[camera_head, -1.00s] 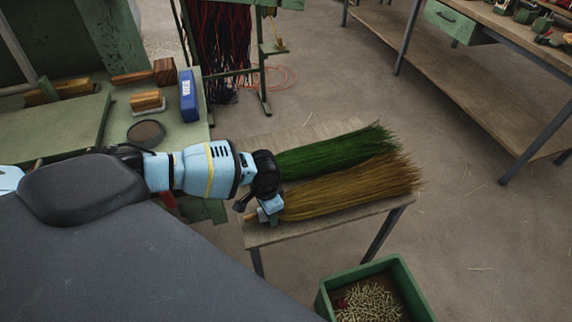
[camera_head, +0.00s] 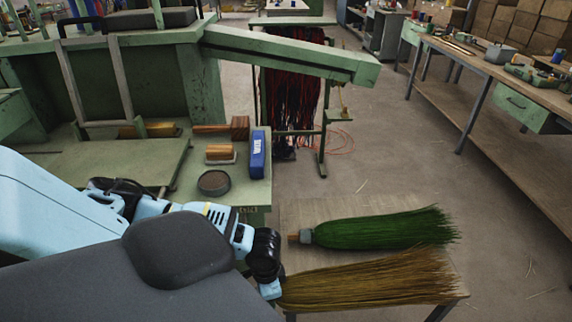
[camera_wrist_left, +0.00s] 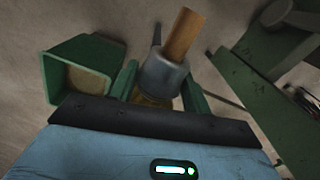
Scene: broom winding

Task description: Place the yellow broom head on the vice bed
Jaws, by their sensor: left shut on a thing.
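The yellow broom head (camera_head: 370,280) points its bristles right in the head view, over the low wooden bench. My left gripper (camera_head: 270,289) is shut on its collar end at the left. In the left wrist view, the fingers (camera_wrist_left: 158,88) close around the grey collar (camera_wrist_left: 161,73), with a wooden stub (camera_wrist_left: 184,35) sticking out. Whether the bristles touch the bench is unclear. A green machine (camera_head: 150,80) with a flat green top (camera_head: 100,160) stands at the left; I cannot tell which part is the vice bed. My right gripper is not in view.
A green broom head (camera_head: 380,229) lies on the wooden bench (camera_head: 330,206) behind the yellow one. A blue box (camera_head: 258,155), brushes and a round tin (camera_head: 214,182) sit on the green table. A green bin (camera_wrist_left: 80,68) shows in the wrist view. Open floor lies right.

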